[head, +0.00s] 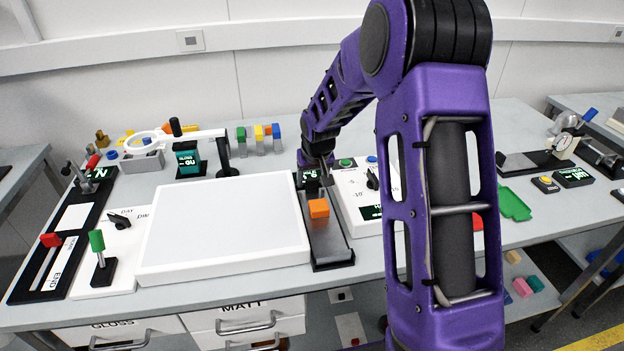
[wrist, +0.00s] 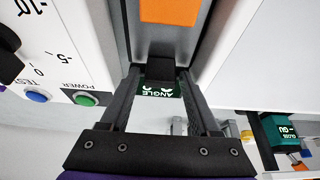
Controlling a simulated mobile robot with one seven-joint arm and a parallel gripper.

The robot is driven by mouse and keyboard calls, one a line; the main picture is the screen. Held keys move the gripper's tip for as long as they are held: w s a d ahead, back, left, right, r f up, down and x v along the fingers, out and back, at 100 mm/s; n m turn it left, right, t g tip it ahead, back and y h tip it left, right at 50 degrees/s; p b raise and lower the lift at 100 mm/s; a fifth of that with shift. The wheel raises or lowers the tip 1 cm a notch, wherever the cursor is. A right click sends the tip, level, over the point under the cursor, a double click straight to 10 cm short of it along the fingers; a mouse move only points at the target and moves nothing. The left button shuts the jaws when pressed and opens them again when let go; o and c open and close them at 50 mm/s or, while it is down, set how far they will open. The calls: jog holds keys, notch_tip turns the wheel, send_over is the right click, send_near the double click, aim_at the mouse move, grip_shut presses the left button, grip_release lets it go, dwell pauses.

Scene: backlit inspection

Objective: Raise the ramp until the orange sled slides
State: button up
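The ramp (head: 329,241) is a long grey plate on a dark base, lying low beside a white panel. The orange sled (head: 318,208) sits on the ramp's upper surface; its near part shows at the top of the wrist view (wrist: 169,11). A black tab (wrist: 160,70) stands at the ramp's far end. My gripper (wrist: 160,72) reaches down there with one finger on each side of the tab, seemingly open with slim gaps. In the head view, my arm partly hides this end. A green-lit ANGLE display (wrist: 160,90) lies beyond the tab, its digits partly covered.
A control box (wrist: 52,62) with an angle dial, a green button (wrist: 86,99) and a blue button (wrist: 37,96) stands close beside the ramp. A large white panel (head: 225,225) borders the other side. A magnifier (head: 150,141) and coloured blocks stand behind.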

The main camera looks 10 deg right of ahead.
grip_shut()
dwell(1.2)
